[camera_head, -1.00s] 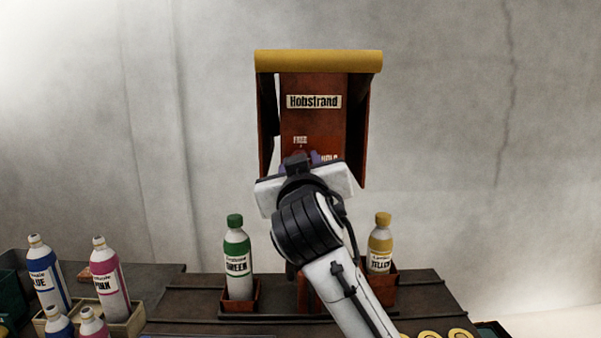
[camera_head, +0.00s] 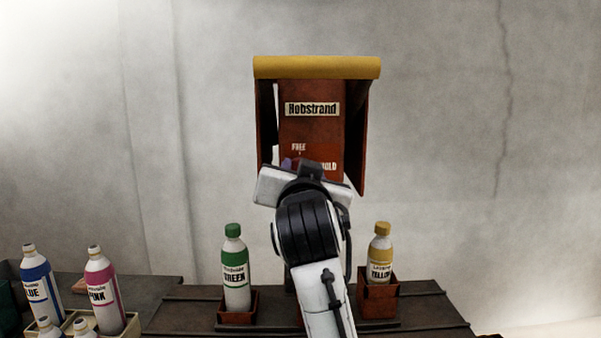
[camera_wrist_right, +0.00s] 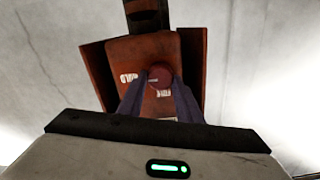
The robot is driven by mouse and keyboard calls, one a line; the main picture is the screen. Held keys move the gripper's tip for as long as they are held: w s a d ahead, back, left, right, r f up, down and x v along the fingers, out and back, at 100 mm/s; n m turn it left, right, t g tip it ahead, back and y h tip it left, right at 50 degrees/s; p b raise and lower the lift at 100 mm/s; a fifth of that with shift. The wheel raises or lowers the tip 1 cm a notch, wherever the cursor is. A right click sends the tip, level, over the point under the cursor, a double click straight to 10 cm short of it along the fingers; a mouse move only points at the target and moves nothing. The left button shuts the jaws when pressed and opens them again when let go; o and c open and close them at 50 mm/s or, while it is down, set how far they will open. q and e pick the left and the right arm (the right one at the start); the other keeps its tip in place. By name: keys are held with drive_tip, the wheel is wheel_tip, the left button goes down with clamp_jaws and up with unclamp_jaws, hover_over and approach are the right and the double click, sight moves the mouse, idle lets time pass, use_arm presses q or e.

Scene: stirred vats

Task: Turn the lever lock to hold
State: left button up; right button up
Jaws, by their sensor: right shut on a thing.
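The lever lock sits on the front of the rust-red Hobstrand housing (camera_head: 311,130). In the head view my right gripper (camera_head: 296,164) covers most of it, below the FREE label (camera_head: 299,147) and left of the partly hidden HOLD label (camera_head: 329,167). In the right wrist view a round dark red knob (camera_wrist_right: 159,75) shows between the two bluish fingers of my right gripper (camera_wrist_right: 160,88), which is shut on it. The HOLD and FREE labels show upside down around it there. Which way the lever points is hidden. My left gripper is not in view.
A green-capped bottle (camera_head: 235,270) and a yellow-capped bottle (camera_head: 380,255) stand in small red holders on either side of my right arm. Blue and pink bottles (camera_head: 101,288) stand in a crate at the lower left. A pale wall is behind.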

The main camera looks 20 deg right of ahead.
idle(0.3)
drive_tip(key=o, duration=1)
drive_tip(key=shift+o, duration=0.2)
drive_tip(key=shift+r, duration=0.1)
